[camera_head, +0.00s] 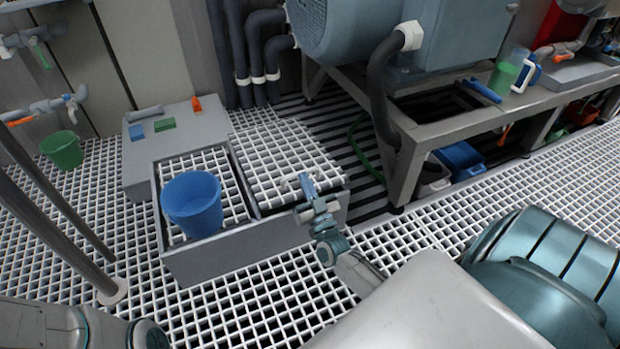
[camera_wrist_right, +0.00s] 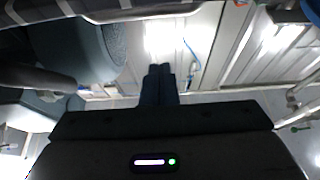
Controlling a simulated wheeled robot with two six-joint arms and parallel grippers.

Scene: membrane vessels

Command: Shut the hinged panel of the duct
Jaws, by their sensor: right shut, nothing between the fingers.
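The duct (camera_head: 215,252) is a low grey-walled box sunk at the grated floor. A white grid panel (camera_head: 270,150), which looks like the hinged panel, lies over its right part; a dark gap shows under its front edge. I cannot make out its hinge or exact angle.
A blue bucket (camera_head: 192,204) stands in the duct's left part. A grey block (camera_head: 150,168) with small coloured items adjoins the duct's back left. A machine bench (camera_head: 430,145) with a hose stands to the right. A pole (camera_head: 55,190) rises at left.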

